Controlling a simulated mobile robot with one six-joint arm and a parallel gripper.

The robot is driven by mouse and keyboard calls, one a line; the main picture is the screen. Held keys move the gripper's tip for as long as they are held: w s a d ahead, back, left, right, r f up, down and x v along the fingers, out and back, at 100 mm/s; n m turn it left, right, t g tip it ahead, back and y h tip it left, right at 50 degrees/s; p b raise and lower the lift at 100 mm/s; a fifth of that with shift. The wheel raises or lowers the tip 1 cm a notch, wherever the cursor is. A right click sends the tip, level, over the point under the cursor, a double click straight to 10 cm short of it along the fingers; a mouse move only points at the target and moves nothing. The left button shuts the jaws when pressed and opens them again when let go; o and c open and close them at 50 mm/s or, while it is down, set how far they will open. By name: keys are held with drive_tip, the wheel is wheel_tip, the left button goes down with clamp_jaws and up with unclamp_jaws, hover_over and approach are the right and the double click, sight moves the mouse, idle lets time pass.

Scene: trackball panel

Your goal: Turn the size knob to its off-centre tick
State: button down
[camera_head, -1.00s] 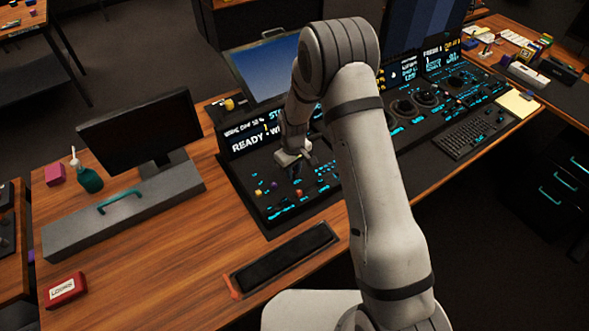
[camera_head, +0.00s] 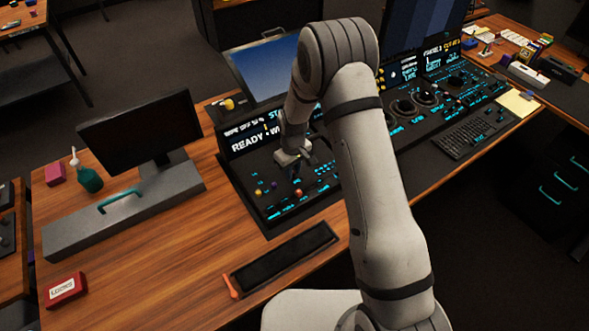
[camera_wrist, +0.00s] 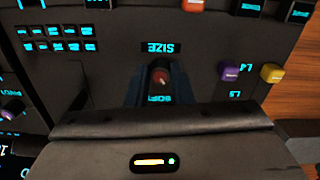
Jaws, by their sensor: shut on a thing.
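The size knob (camera_wrist: 161,76) shows in the wrist view as a small, dark reddish cap with a pale pointer mark. It sits just below the upside-down SIZE label (camera_wrist: 160,48). My gripper (camera_wrist: 160,82) is shut on the knob, with one dark finger on each side of it. The fingers partly cover another label below the knob, and I cannot make out the tick marks. In the head view my gripper (camera_head: 296,176) reaches down to the left part of the black control panel (camera_head: 246,187); the knob is too small to tell there.
In the wrist view a purple knob (camera_wrist: 230,73) and a yellow knob (camera_wrist: 272,72) stand close to the right of the fingers. An orange knob (camera_wrist: 192,5) lies beyond. Lit buttons (camera_wrist: 58,38) fill the upper left. A monitor (camera_head: 140,130) stands left of the panel.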

drive_tip(key=shift+w+r, duration=0.2)
drive_tip(key=shift+w, duration=0.05)
drive_tip(key=c, duration=1.6)
unclamp_jaws()
drive_tip(key=o, duration=0.3)
drive_tip(key=shift+s+f, duration=0.1)
drive_tip(key=shift+f, duration=0.05)
drive_tip(key=shift+r+b, duration=0.75)
drive_tip(key=shift+r, duration=3.15)
